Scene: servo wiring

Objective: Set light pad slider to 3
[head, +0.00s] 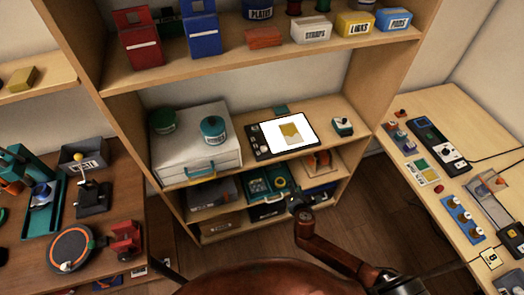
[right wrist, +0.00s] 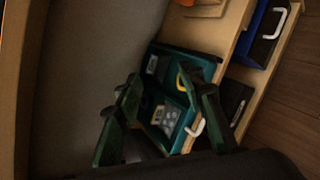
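The light pad (head: 262,142) lies on the middle shelf of the bookcase. It has a dark frame and a glowing white face with a small yellow-brown piece on it. The slider on its dark left border is too small to read. My right gripper (head: 297,199) is below and in front of the pad, near the lower shelf, and apart from the pad. In the right wrist view my right gripper (right wrist: 160,84) has its dark green fingers spread with nothing held between them. Beyond them is a teal case (right wrist: 176,98). My left gripper is not in view.
A white drawer box (head: 198,160) with teal jars stands left of the pad. Cases fill the lower shelf. A workbench (head: 450,118) is at right and a cluttered table (head: 110,205) at left.

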